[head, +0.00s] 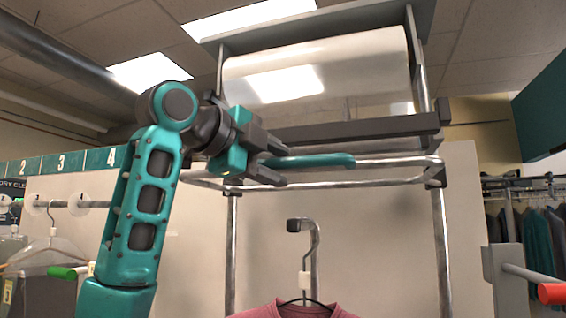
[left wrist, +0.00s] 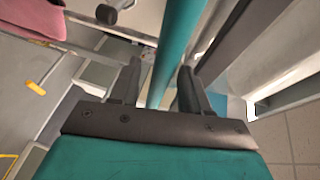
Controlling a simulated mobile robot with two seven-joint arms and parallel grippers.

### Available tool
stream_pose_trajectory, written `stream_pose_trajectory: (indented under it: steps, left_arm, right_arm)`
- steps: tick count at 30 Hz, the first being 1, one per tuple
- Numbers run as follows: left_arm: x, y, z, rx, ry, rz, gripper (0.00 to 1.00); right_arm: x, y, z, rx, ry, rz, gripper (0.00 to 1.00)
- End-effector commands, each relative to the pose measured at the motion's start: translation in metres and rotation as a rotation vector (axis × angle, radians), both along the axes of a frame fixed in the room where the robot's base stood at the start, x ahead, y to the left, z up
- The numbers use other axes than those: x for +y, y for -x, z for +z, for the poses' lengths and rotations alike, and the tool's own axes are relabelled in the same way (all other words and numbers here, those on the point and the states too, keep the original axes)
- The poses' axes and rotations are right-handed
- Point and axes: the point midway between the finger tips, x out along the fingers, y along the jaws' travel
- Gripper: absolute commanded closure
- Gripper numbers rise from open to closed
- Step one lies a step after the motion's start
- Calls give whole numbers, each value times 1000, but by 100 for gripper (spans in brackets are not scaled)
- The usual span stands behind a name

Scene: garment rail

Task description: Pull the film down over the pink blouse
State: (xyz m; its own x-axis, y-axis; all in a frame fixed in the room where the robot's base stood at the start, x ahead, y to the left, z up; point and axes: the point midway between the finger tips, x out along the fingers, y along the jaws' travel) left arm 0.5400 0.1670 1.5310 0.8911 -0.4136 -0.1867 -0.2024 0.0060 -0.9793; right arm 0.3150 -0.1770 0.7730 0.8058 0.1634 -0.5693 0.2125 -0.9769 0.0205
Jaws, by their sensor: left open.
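The film roll (head: 315,75) is a wide, pale, glossy cylinder held in a frame at the top of the head view. A dark bar (head: 350,131) runs below it, with a teal handle (head: 315,161) under that. My left gripper (head: 282,166) is open at the handle's left end. In the left wrist view the teal handle (left wrist: 174,50) runs between the two open fingers (left wrist: 160,78). The pink blouse (head: 293,310) hangs below on a hanger, mostly cut off by the frame; part of it shows in the left wrist view (left wrist: 35,18). My right gripper is not in view.
A metal hook (head: 303,226) holds the hanger. Chrome posts (head: 440,240) and a chrome loop rail (head: 400,178) surround the space. A red-tipped rod (head: 550,293) is at the right, and a green-tipped rod (head: 65,272) at the left. Dark garments hang at far right.

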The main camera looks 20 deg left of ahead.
Motion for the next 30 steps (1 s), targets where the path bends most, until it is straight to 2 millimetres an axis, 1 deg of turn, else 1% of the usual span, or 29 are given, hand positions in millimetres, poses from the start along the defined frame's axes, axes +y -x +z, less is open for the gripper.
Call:
stream_pose_trajectory:
  steps: [1,3,6,16,30]
  left_arm:
    - [-4,-7,0,1,1,-1,54]
    - [-6,-13,-2,1,0,-1,54]
    - [-9,-19,-4,1,0,-1,54]
    - [-10,-22,-5,-1,0,1,54]
    - [-10,-22,-5,1,0,0,99]
  right_arm:
    - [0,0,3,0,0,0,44]
    - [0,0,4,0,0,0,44]
    - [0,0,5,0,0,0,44]
    - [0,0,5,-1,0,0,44]
    - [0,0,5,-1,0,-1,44]
